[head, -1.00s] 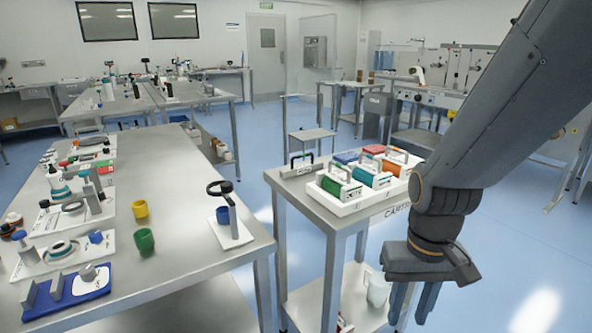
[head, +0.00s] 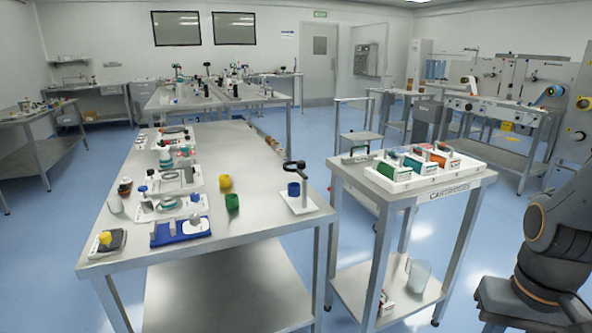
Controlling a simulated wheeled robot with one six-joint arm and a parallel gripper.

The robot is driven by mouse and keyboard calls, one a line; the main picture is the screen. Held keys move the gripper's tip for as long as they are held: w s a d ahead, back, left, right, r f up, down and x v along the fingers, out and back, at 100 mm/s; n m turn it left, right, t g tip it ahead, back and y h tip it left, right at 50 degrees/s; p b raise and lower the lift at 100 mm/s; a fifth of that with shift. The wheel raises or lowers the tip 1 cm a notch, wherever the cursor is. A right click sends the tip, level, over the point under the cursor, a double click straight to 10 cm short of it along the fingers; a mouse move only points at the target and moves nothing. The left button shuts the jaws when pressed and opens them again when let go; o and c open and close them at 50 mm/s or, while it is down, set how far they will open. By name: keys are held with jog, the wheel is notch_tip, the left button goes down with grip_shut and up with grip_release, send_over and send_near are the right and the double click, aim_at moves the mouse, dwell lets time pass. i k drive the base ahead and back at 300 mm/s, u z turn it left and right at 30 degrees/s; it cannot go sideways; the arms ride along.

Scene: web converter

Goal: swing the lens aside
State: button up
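The lens (head: 293,166) is a dark ring near the top of an upright post (head: 304,188) on a white base (head: 300,206). It stands near the right edge of the long steel table. A blue cup (head: 293,190) stands on the same base, and the lens is above it. The lens is small here, and its joint with the post is hard to make out.

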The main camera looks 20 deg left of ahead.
aim_at(301, 165)
jog(key=k, duration=0.1)
jog(key=u, duration=1.15)
